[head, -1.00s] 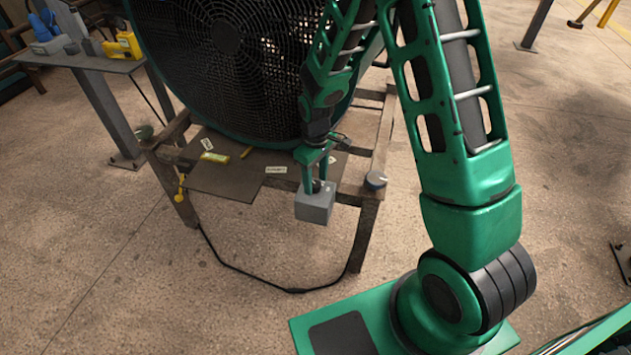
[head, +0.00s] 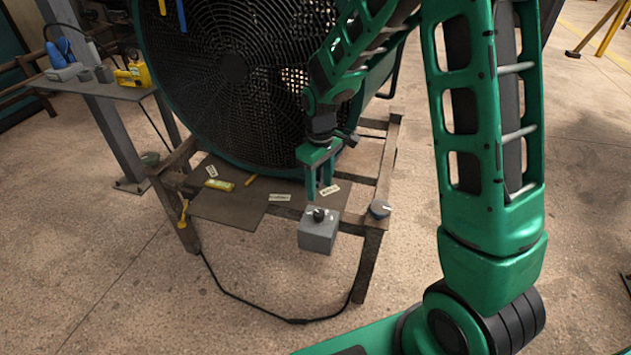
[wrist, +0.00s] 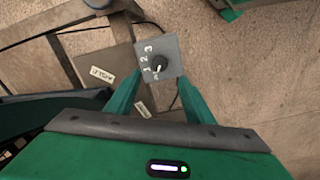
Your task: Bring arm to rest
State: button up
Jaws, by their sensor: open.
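My gripper (head: 318,187) is open and empty, its two green fingers pointing down above a grey switch box, apart from it. The grey box (head: 317,238) has a black knob (head: 319,214) on top and sits at the front edge of the wooden stand. In the wrist view the box (wrist: 169,47) lies beyond my open fingers (wrist: 153,98), and the numbers 1, 2 and 3 show beside its knob (wrist: 159,66). The knob's white mark points down in that view, away from the 3. My arm reaches in from the right in the head view.
A large black fan (head: 235,80) with a green rim stands just behind my gripper on the wooden stand (head: 373,245). A side table (head: 115,91) holds tools at left. Open floor (head: 90,270) lies in front.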

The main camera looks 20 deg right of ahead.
jog(key=s+d+r+m, duration=0.6)
jog(key=s+d+r, duration=0.6)
jog(key=d, duration=0.1)
jog(key=s+d+r+m, duration=0.2)
jog(key=s+m, duration=0.1)
jog(key=s, duration=0.6)
jog(key=s+d+r+m, duration=0.2)
jog(key=s+d+m, duration=0.1)
jog(key=s, duration=0.6)
jog(key=shift+s+m, duration=0.25)
jog(key=shift+m, duration=0.15)
jog(key=shift+w+f, duration=0.3)
jog(key=shift+w, duration=0.35)
